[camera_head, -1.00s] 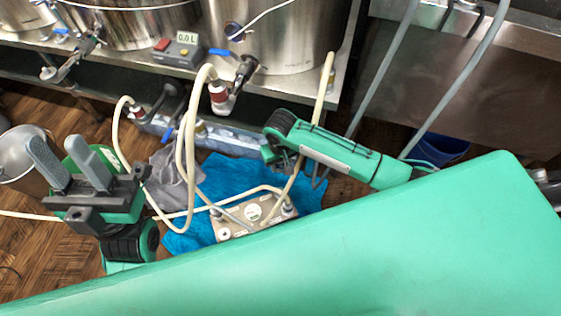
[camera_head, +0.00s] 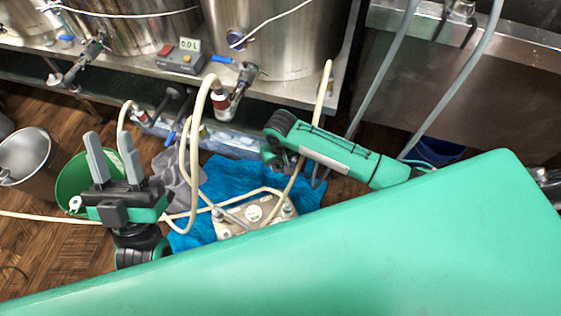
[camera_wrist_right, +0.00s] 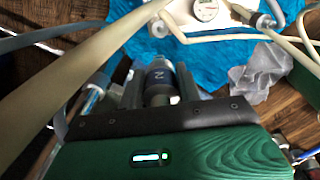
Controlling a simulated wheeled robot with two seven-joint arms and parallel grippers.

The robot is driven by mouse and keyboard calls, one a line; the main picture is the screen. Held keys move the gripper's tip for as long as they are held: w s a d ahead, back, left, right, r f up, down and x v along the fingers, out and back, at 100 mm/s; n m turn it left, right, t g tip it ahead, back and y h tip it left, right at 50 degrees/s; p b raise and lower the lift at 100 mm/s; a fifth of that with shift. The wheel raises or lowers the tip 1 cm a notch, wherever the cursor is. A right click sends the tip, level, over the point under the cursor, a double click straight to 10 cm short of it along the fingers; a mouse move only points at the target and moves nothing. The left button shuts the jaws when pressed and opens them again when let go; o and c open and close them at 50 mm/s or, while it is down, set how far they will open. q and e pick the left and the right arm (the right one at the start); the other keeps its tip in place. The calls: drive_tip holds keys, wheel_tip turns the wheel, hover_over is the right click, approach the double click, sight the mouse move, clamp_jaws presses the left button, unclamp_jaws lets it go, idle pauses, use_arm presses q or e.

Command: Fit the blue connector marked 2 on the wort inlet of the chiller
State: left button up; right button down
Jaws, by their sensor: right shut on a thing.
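In the head view my right gripper (camera_head: 282,158) is above the blue cloth, up and right of the chiller; the connector cannot be made out there. The chiller (camera_head: 252,213) is a pale plate with a round label, partly hidden by my own green body. It also shows at the top of the wrist view (camera_wrist_right: 182,10), apart from the connector. Which port is the wort inlet is unclear. My left gripper (camera_head: 115,160) is open and empty.
The chiller lies on a blue cloth (camera_head: 240,180); a grey cloth (camera_head: 172,172) is beside it. Pale hoses (camera_head: 190,140) loop around it. A green bucket (camera_head: 72,182) and a metal bucket (camera_head: 28,160) stand left. Steel kettles (camera_head: 275,40) stand on the shelf behind.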

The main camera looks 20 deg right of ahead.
drive_tip(key=shift+r+p, duration=0.3)
drive_tip(key=shift+p, duration=0.05)
drive_tip(key=shift+r+p, duration=0.25)
drive_tip(key=shift+p, duration=0.1)
drive_tip(key=shift+r+p, duration=0.25)
drive_tip(key=shift+p, duration=0.15)
use_arm(q)
drive_tip(key=w+d+f+g, duration=0.1)
drive_tip(key=d+f+g, duration=0.1)
drive_tip(key=f+g, duration=0.2)
drive_tip(key=w+d+f+g+y, duration=0.1)
drive_tip(key=f+g, duration=0.2)
drive_tip(key=f, duration=0.3)
drive_tip(key=shift+w+d+f+g, duration=0.3)
drive_tip(key=shift+d+f+g, duration=0.1)
use_arm(e)
drive_tip(key=shift+r, duration=0.2)
idle(0.5)
